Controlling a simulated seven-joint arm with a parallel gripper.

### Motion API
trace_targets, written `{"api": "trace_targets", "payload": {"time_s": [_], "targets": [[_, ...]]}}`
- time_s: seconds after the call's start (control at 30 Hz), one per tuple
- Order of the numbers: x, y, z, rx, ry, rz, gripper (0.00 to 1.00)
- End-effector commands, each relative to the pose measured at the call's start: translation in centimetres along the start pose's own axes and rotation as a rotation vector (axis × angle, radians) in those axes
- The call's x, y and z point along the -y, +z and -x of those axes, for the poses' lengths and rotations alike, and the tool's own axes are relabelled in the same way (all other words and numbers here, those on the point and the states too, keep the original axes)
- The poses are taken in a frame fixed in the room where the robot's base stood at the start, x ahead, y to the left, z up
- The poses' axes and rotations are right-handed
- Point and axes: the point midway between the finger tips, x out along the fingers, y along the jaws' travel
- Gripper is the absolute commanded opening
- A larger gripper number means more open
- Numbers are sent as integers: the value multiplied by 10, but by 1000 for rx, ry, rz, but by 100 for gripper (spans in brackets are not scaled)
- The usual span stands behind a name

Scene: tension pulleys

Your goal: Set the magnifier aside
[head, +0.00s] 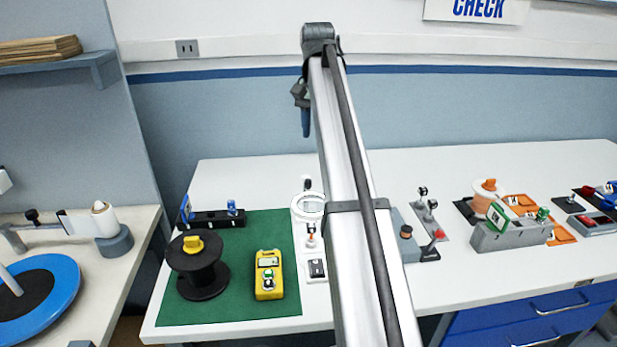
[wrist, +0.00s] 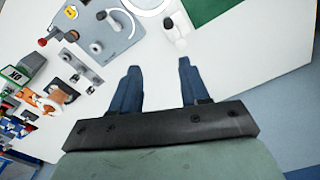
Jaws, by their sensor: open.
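The magnifier (head: 308,206), a white ring around a clear round lens, stands on the table at the right edge of the green mat. In the wrist view a pale rounded part at the top edge may be the magnifier, but it is cut off and I cannot be sure. My gripper (wrist: 157,70) has two blue fingers spread apart with only white table between them. In the head view my gripper (head: 305,122) hangs high above the table's back edge, fingers down, behind and above the magnifier and apart from it.
The green mat (head: 230,262) holds a black spool (head: 197,270) and a yellow meter (head: 269,275). A grey plate (wrist: 90,30) with fittings lies beside the magnifier, partly behind my arm in the head view. A grey box (head: 511,236) stands farther right.

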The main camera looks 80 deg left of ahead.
Motion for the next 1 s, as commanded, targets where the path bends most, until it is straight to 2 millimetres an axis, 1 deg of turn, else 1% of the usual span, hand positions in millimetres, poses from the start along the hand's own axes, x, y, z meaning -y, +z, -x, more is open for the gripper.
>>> {"api": "trace_targets", "payload": {"time_s": [0.03,0.1,0.23,0.33,0.8,1.0], "targets": [[9,7,2,11,-1,11,45],[16,12,2,21,-2,18,45],[19,16,-3,26,-3,23,45],[19,16,-14,26,-3,22,45],[18,18,-94,25,-3,22,45],[18,18,-119,24,-3,22,45]]}}
